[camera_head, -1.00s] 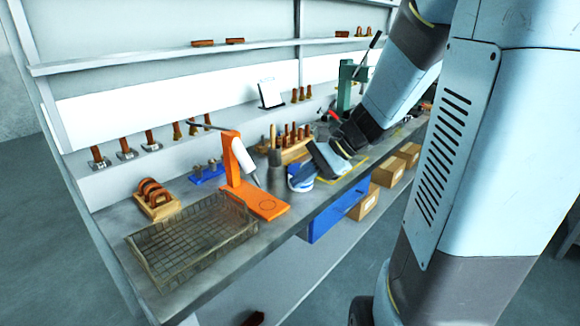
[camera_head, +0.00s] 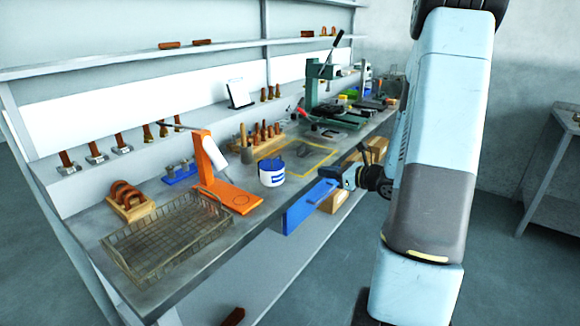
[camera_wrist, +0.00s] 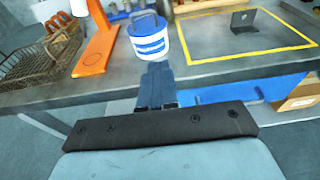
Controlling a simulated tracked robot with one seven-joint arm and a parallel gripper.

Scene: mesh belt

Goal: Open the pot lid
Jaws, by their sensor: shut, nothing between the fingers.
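A small white pot with a blue band (camera_head: 272,173) stands upright on the workbench, right of the orange stand. Its dark blue lid (camera_head: 271,165) is on top, seen small. In the wrist view the pot (camera_wrist: 150,40) is straight ahead of my fingers, with a grey handle or loop (camera_wrist: 144,17) over its top. My gripper (camera_head: 328,178) is shut and empty, in front of the bench edge and apart from the pot. The closed fingers also show in the wrist view (camera_wrist: 156,70), pointing at the pot's base from a short distance.
The orange stand (camera_head: 221,190) and wire basket (camera_head: 165,240) are left of the pot. A yellow-outlined area (camera_head: 313,150) with a dark bracket lies to its right. A tool rack (camera_head: 262,137) stands behind.

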